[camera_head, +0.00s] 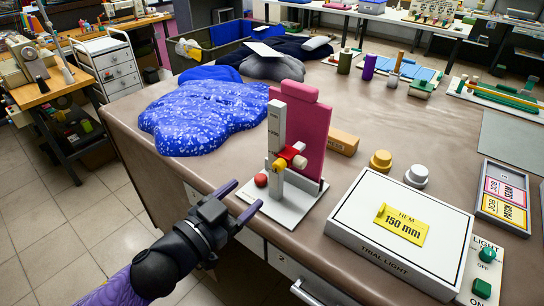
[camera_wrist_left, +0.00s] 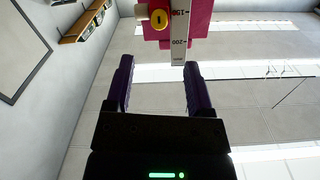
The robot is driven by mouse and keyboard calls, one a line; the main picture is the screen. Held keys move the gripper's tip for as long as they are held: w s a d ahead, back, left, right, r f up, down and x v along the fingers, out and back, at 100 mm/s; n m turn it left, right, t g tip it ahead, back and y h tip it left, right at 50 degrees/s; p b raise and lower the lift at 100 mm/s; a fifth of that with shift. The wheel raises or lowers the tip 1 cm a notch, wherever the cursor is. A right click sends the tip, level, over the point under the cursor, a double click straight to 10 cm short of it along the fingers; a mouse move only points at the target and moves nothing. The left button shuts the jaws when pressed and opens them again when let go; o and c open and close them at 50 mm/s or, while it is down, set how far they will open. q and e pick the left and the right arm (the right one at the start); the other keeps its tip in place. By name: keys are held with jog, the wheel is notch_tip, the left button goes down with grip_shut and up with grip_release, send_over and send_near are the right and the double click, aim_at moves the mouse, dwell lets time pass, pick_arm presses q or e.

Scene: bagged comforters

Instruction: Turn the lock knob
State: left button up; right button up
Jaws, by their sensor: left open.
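A height gauge with a white scaled post (camera_head: 276,125) and a pink back plate (camera_head: 305,125) stands on a light base plate (camera_head: 288,208) at the table's front edge. A yellow knob (camera_head: 279,165) sits on the post beside a red block and a white cylinder (camera_head: 299,162). A red ball (camera_head: 261,180) is lower, near the base. In the left wrist view the yellow knob (camera_wrist_left: 158,19) shows a dark slot and is beyond the fingers. My left gripper (camera_head: 246,196) is open and empty, in front of the gauge and apart from the knob. My right gripper is out of view.
A blue patterned cloth (camera_head: 200,115) lies left of the gauge. Floor is open at left.

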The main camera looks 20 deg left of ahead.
aim_at(276, 168)
pick_arm(q)
jog(key=x, duration=0.9)
jog(key=shift+f, duration=0.15)
jog(key=shift+s, duration=0.1)
grip_shut()
